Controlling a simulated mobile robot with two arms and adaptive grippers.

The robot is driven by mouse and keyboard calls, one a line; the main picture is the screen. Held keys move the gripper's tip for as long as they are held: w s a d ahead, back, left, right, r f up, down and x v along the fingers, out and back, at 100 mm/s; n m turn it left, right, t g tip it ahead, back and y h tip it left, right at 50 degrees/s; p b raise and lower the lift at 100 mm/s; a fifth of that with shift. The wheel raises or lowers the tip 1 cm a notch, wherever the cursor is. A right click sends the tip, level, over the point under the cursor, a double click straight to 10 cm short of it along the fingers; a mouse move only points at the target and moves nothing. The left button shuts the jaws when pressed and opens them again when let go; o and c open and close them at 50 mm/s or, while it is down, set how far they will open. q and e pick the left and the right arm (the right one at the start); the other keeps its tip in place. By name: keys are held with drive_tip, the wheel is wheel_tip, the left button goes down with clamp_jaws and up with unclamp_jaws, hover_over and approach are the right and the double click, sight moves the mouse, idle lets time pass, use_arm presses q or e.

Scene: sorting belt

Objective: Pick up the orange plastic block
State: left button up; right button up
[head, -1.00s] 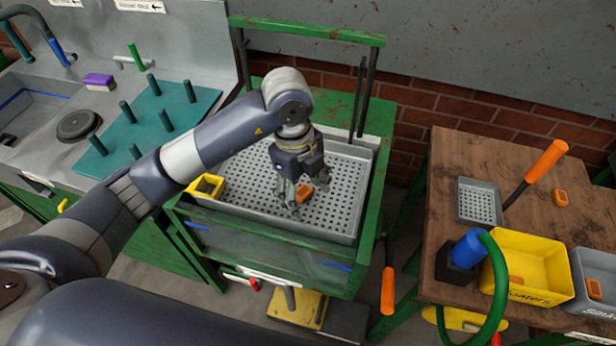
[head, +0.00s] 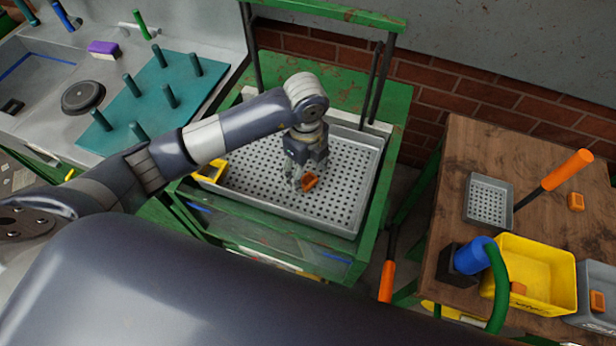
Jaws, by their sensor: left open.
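An orange plastic block (head: 310,181) lies in the grey perforated tray (head: 350,185) on the green stand. My left gripper (head: 303,178) points down into the tray, right at the block. It is open, with one finger visible just left of the block. The other finger is mostly hidden, so I cannot tell whether the block is between the fingers. My right gripper does not show.
A yellow open box (head: 210,171) sits at the tray's left corner. The wooden table (head: 505,150) on the right holds another orange block (head: 576,201), a small grey tray (head: 490,178), a yellow bin (head: 545,255) and a grey bin (head: 590,275).

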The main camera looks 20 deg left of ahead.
sight(308, 182)
use_arm(q)
wheel_tip(308, 182, down, 2)
drive_tip(key=shift+f, duration=0.2)
drive_tip(key=c, duration=1.1)
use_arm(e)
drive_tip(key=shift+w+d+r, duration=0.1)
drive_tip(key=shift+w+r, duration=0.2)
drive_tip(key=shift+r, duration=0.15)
use_arm(q)
drive_tip(key=shift+r, duration=0.1)
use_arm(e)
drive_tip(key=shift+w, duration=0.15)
